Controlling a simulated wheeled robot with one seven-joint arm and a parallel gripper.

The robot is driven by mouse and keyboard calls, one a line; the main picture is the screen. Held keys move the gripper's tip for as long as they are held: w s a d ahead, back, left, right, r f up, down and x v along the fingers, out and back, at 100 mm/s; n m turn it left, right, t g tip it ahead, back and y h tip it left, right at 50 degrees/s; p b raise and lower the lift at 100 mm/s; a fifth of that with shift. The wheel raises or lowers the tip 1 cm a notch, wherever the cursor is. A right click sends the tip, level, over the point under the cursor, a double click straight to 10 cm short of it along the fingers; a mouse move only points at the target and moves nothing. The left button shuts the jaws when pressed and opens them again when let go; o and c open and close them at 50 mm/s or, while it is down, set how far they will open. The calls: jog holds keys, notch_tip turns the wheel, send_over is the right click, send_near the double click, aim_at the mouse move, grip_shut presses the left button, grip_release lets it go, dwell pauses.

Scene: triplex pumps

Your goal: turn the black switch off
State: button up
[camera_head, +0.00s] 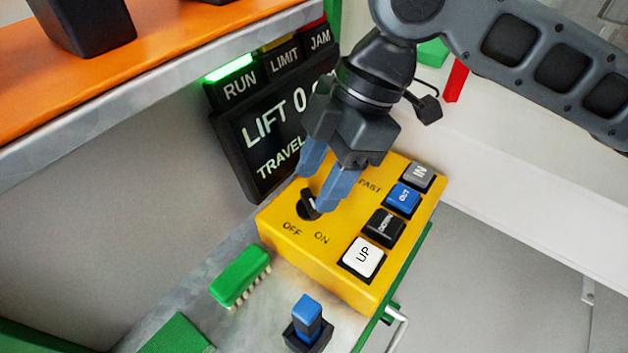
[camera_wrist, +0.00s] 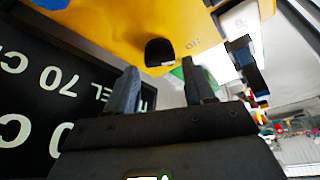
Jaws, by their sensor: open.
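The black switch (camera_head: 308,204) is a small rotary knob on the yellow control box (camera_head: 286,248), above the printed words OFF and ON. I cannot tell clearly which word it points to. In the wrist view the black switch (camera_wrist: 160,52) shows just beyond the gap between my fingertips. My gripper (camera_head: 320,184) has blue-tipped fingers, is open and empty, and hangs over the box close to the switch. One finger partly overlaps the switch's right side in the head view; I cannot tell whether it touches. My gripper also shows in the wrist view (camera_wrist: 159,68).
A black display panel (camera_head: 262,135) with a lit green RUN lamp (camera_head: 229,68) stands close behind my gripper. Several push buttons, including white UP (camera_head: 362,257), line the box's right side. A green brush (camera_head: 240,276) and a blue-topped black part (camera_head: 307,322) are in front.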

aim_at(310, 204)
jog(key=shift+x, duration=1.3)
jog(key=shift+c, duration=0.5)
jog(key=c, duration=0.7)
jog(key=shift+r+m, duration=0.1)
jog(key=shift+m, duration=0.3)
jog(key=m+t+p, duration=0.1)
jog(key=m, duration=0.1)
jog(key=m+t+p, duration=0.1)
jog(key=m, duration=0.2)
jog(key=shift+s+m+y, duration=0.2)
jog(key=shift+m+y, duration=0.1)
jog(key=m+t+p, duration=0.1)
jog(key=m, duration=0.1)
jog(key=m+t+h, duration=0.1)
jog(key=m, duration=0.2)
jog(key=shift+s+p, duration=0.1)
jog(key=shift+p, duration=0.25)
jog(key=shift+m, duration=0.4)
jog(key=o, duration=0.8)
